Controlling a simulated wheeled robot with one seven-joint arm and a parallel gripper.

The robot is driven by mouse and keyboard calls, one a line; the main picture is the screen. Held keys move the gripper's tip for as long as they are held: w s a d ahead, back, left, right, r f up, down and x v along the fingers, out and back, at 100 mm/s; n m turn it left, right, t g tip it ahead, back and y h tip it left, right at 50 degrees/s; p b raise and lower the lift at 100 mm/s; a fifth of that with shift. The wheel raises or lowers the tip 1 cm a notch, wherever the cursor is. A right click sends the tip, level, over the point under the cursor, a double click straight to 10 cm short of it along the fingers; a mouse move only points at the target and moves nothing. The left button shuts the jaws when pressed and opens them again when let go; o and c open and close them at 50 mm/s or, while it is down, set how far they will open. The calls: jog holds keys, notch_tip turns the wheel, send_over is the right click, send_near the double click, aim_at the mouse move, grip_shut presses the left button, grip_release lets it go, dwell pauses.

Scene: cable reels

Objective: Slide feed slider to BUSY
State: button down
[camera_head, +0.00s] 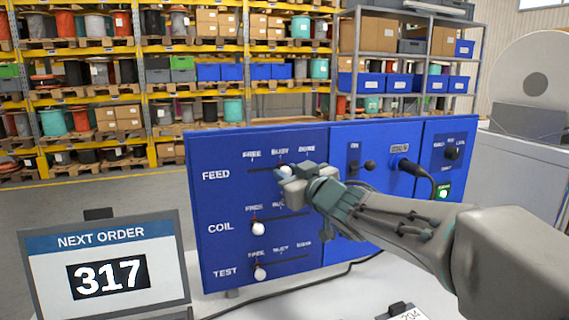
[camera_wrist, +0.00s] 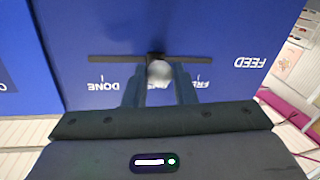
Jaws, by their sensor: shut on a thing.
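The blue panel (camera_head: 225,200) has a FEED row at the top with a horizontal slot and the labels FREE, BUSY and DONE. The white feed slider knob (camera_head: 285,170) stands below the BUSY label. In the wrist view, turned upside down, the feed slider knob (camera_wrist: 159,72) is near the middle of its slot, between the FREE and DONE marks; the BUSY label is hidden there. My gripper (camera_wrist: 159,88) is shut on the knob, one finger on each side. In the head view my gripper (camera_head: 287,178) covers part of the knob and the slot's right part.
Below are the COIL knob (camera_head: 258,228) and TEST knob (camera_head: 260,272), both near FREE. A display reading 317 (camera_head: 108,275) stands at the front left.

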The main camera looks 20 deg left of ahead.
jog(key=shift+d, duration=0.1)
jog(key=shift+a, duration=0.2)
jog(key=c, duration=1.2)
grip_release()
jog(key=shift+d, duration=0.15)
jog(key=b+v, duration=0.1)
jog(key=v, duration=1.2)
jog(key=shift+s+d, duration=0.25)
jog(key=shift+d, duration=0.05)
